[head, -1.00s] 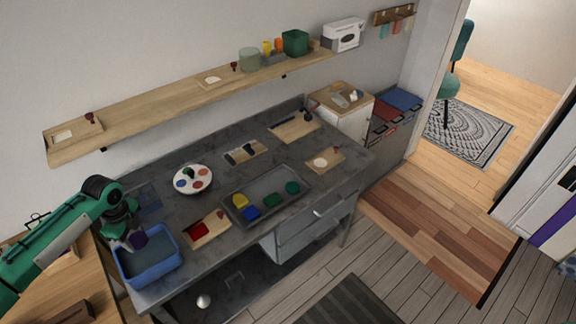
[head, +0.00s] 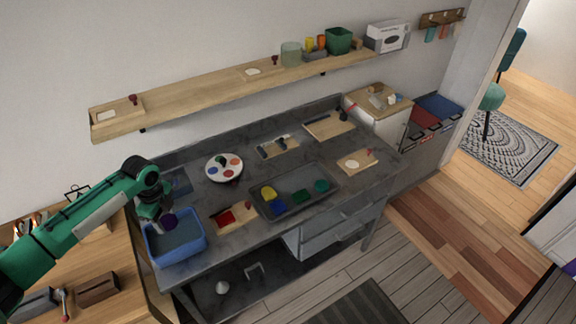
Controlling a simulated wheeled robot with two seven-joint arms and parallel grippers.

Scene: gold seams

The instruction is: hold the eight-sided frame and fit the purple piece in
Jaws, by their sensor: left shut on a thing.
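My left gripper (head: 166,213) is shut on the purple piece (head: 170,222) and holds it over the near-left part of the blue bin (head: 160,263). The piece is small here and partly covered by the fingers, so its outline is unclear. Several wooden frame boards lie on the grey workbench: one with a red inset (head: 227,216), one with a pale rounded opening (head: 353,164), and others farther back. I cannot tell which one is eight-sided. The gripper is apart from all these boards. My right gripper is out of view.
A grey tray (head: 312,177) with several coloured pieces lies mid-bench. A white round palette (head: 224,167) stands behind the bin. A wooden shelf (head: 200,97) runs along the wall. A wooden side table (head: 107,258) is at the left. Bench surface between boards is partly clear.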

